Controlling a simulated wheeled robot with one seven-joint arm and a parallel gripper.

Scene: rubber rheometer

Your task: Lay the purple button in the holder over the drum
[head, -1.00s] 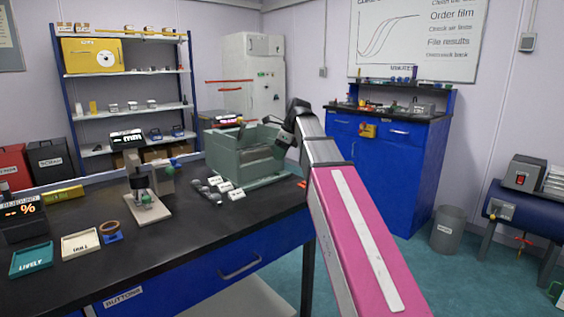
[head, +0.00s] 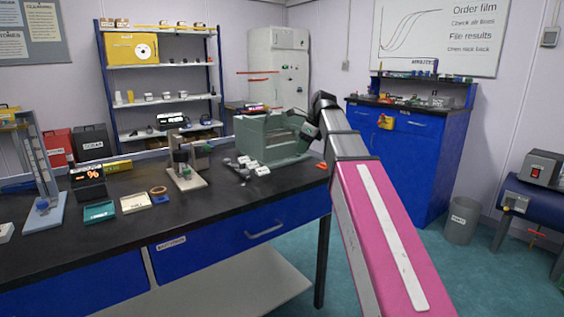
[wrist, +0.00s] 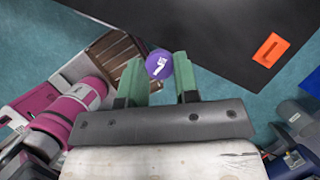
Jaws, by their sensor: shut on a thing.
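The purple button (wrist: 158,64) is a small round disc with a white mark. In the wrist view it sits at the green fingertips of my gripper (wrist: 162,72), which is shut on it. In the head view my gripper (head: 308,132) is small and partly hidden by my wrist, beside the right end of a grey-green open-topped machine (head: 262,150). The button cannot be made out there. The machine stands on the black bench and may bear the drum and its holder, but neither can be told apart in these frames.
An orange piece (head: 321,166) lies at the bench's right end and shows in the wrist view (wrist: 268,50). Small white-labelled items (head: 250,166) lie before the machine. A gauge stand (head: 186,178), teal tray (head: 99,212) and cream tray (head: 135,203) are further left.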

